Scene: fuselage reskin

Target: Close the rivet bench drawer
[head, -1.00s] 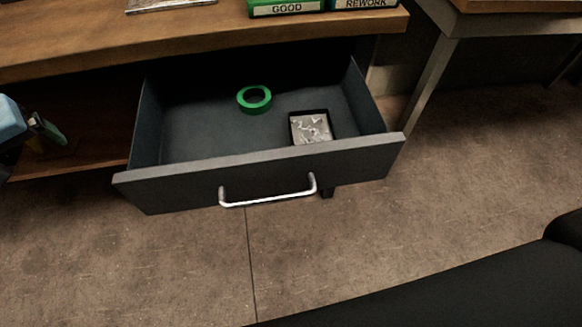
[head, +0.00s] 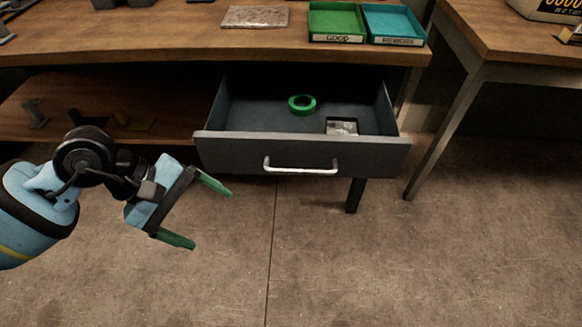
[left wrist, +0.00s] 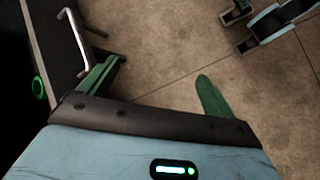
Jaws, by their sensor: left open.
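The rivet bench drawer (head: 302,154) is grey and stands open below the wooden bench top. Its silver bar handle (head: 300,170) is on the front panel and also shows in the left wrist view (left wrist: 72,40). A green tape ring (head: 301,105) and a small box with metal pieces (head: 342,127) lie in the drawer. My left gripper (head: 211,218) is open and empty, left of the handle and on the near side of the front panel, apart from the handle. What looks like my right gripper (left wrist: 262,22) is at the top right of the left wrist view, its jaws unclear.
The bench top (head: 170,42) carries a green tray (head: 336,22), a teal tray (head: 394,24) and a flat plate (head: 255,17). A lower shelf (head: 60,105) is at left. A second table (head: 510,40) stands at right. The floor before the drawer is clear.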

